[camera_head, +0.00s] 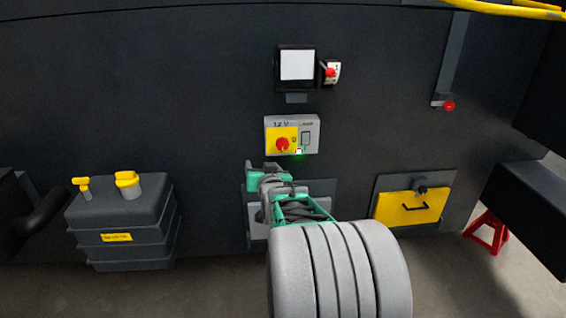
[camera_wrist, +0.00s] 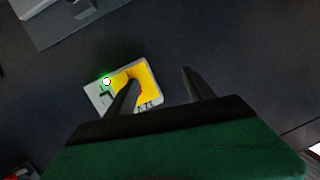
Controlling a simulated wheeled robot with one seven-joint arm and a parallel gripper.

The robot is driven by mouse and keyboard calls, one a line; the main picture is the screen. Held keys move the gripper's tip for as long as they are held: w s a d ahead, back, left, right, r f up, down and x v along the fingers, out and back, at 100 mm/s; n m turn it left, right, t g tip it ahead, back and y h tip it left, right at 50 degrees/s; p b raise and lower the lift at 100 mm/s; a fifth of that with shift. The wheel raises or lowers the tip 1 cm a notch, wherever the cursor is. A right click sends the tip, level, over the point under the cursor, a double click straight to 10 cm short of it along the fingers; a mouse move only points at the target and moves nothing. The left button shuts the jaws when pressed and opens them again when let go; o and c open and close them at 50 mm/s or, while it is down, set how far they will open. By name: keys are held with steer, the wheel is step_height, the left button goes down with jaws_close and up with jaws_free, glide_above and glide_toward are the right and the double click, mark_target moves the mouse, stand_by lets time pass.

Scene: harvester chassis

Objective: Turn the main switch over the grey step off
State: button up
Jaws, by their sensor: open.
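The main switch is a red rotary knob (camera_head: 283,144) on a yellow plate, on the left half of a grey box (camera_head: 312,126) marked 12 V. A light with a green glow (camera_head: 299,152) shows at the box's lower edge. The grey step (camera_head: 258,222) is below, partly hidden by my arm. My gripper (camera_head: 268,174) is just below the box in the head view. In the wrist view my gripper (camera_wrist: 160,74) is open and empty. One finger crosses in front of the yellow plate (camera_wrist: 150,82) and mostly hides the knob. I cannot tell whether it touches.
Above the box are a white-faced panel (camera_head: 297,65) and a red-handled switch (camera_head: 331,72). A red-tipped lever (camera_head: 448,105) and a yellow hatch (camera_head: 410,206) are right. A dark tank (camera_head: 120,222) with yellow caps is left.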

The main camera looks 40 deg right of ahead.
mark_target(283, 146)
steer(key=s+d+m+t+h, duration=0.1)
steer(key=s+d+m+h, duration=0.15)
steer(key=d, duration=0.55)
steer(key=shift+n+h, duration=0.25)
steer(key=x, duration=0.7)
steer(key=shift+w+r+p, duration=0.3)
steer(key=shift+w+p, duration=0.1)
steer(key=shift+w, duration=0.1)
steer(key=shift+a, duration=0.1)
steer(key=shift+c, duration=0.5)
jaws_close()
